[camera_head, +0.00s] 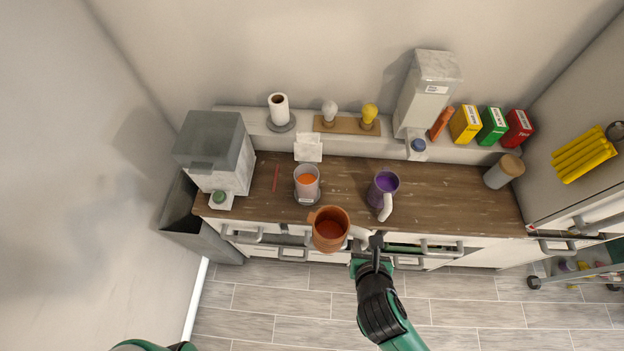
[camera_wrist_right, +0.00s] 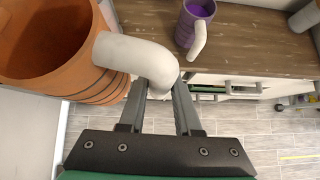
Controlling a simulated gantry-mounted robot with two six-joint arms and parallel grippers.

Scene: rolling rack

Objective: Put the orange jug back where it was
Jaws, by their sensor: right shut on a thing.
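The orange jug (camera_head: 330,229) is a ribbed terracotta-coloured vessel with a white handle. In the head view it shows over the front edge of the counter (camera_head: 240,195). My right gripper (camera_head: 371,246) is shut on the handle, which also shows between the fingers in the right wrist view (camera_wrist_right: 140,58). The jug's opening faces up to the camera, and its inside looks orange-brown. A purple jug (camera_head: 381,188) with a white handle stands on the counter to its right. Of my left arm only a green part shows at the bottom left; its gripper is not in view.
A clear cup with orange contents (camera_head: 307,180) stands on a dark round base behind the jug. A red stick (camera_head: 276,178) lies to its left. Grey dispensers (camera_head: 212,150) stand at the left and the back (camera_head: 428,90). A lidded canister (camera_head: 504,171) stands at the right.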

